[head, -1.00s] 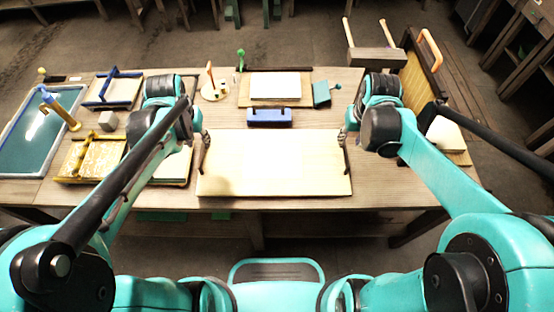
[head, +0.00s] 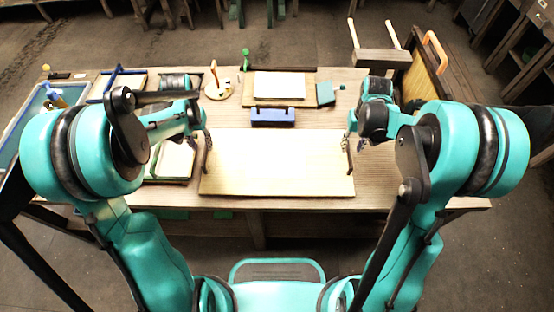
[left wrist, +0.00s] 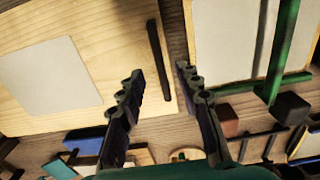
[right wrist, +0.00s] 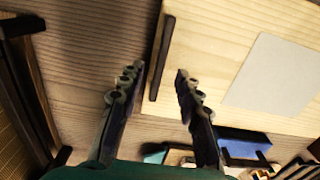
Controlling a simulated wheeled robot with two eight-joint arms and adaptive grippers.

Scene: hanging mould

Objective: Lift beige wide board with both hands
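The beige wide board (head: 275,165) lies flat near the front of the table, with a dark bar handle at each short end. My left gripper (head: 206,140) is at its left end. In the left wrist view the left handle (left wrist: 156,58) appears between the spread fingertips of that gripper (left wrist: 161,72). My right gripper (head: 351,142) is at the right end. In the right wrist view the right handle (right wrist: 161,60) appears between its spread fingertips (right wrist: 157,72). Both grippers are open. I cannot tell how deep the handles sit between the fingers.
A blue block (head: 272,117) stands just behind the board. Behind it is a smaller board with a white sheet (head: 280,85). A green-framed board (head: 175,160) lies close left, partly hidden by my left arm.

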